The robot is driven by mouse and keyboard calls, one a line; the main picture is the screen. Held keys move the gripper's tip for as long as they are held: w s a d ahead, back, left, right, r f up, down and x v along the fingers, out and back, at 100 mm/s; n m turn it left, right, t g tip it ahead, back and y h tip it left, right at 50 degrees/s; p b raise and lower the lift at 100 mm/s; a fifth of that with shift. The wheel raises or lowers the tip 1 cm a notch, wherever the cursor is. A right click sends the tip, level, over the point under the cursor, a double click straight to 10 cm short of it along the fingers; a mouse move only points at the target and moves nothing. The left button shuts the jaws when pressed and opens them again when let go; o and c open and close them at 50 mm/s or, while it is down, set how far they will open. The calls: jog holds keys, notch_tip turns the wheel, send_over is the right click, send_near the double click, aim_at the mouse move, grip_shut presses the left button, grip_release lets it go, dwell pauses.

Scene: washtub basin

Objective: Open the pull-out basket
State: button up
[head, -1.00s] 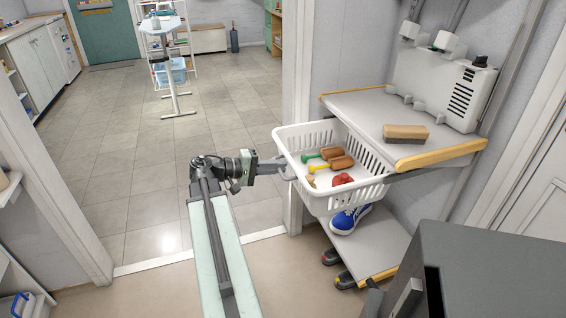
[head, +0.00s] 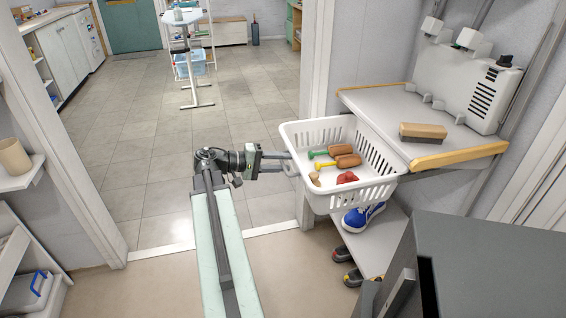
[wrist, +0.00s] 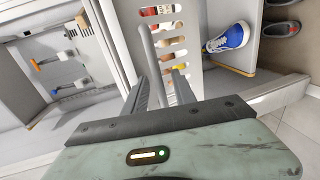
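The pull-out basket (head: 366,189) is white with slotted sides. It sticks out to the left of the shelf unit, over the floor. It holds wooden-handled tools with green and yellow parts and a red item. A grey handle (head: 290,168) sits on its left wall. My gripper (head: 284,162) is at that handle, its two fingers apart. In the wrist view, the basket's slotted wall (wrist: 186,89) lies just beyond the fingers, and grey bars show around them. Contact with the handle is hard to tell.
A shelf (head: 385,115) with a brush (head: 423,132) stands right of the basket. A blue shoe (head: 362,217) sits below on a lower shelf. A dark grey cabinet (head: 490,270) is at the front right.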

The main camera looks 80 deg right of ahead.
jog(key=p+v, duration=0.1)
jog(key=v, duration=0.6)
jog(key=shift+w+a+p, duration=0.25)
jog(key=shift+w+p, duration=0.05)
jog(key=shift+w, duration=0.05)
jog(key=shift+w+r, duration=0.1)
jog(key=w+a+n+t+h, duration=0.3)
jog(key=w+a, duration=0.3)
jog(key=w, duration=0.7)
jog(key=w+a+f+n+t, duration=0.2)
jog(key=w+a+f+t, duration=0.15)
jog(key=w+a, duration=0.4)
jog(key=w+a+f+n+t, duration=0.2)
jog(key=w+a+f, duration=0.2)
jog(key=w+a, duration=0.3)
jog(key=w+a+f+n+t+y, duration=0.2)
jog(key=a+f+y, duration=0.15)
jog(key=a, duration=0.75)
jog(key=w+a+f+n+t+y, duration=0.1)
jog(key=w+a+f+y, duration=0.25)
jog(key=a, duration=0.85)
jog(key=w+a+f+n+t+y, duration=0.2)
jog(key=a+f+y, duration=0.15)
jog(key=a, duration=0.75)
notch_tip(320, 180, up, 27)
jog(key=a+p, duration=0.1)
jog(key=p, duration=2.7)
